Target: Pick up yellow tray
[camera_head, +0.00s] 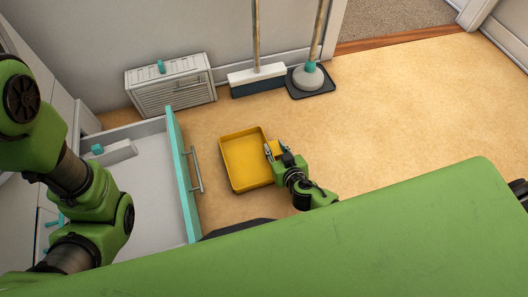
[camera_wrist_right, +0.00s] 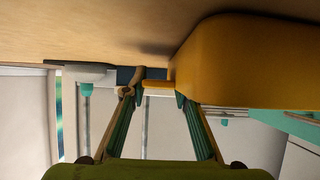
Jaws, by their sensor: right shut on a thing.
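The yellow tray (camera_head: 249,182) is a shallow rectangular tray over the wooden floor, to the right of the open drawer. It looks empty. In the wrist view the tray (camera_wrist_right: 245,60) fills the upper right, its outer wall close to the camera. My right gripper (camera_head: 276,149) is at the tray's right side, shut on the yellow tab there. In the wrist view the fingertips (camera_wrist_right: 157,92) close around that tab. I cannot tell whether the tray touches the floor. My left arm shows at the left, but its gripper is not in view.
An open drawer (camera_head: 178,165) with a teal front and metal handle stands just left of the tray. The floor (camera_head: 420,110) to the right is clear.

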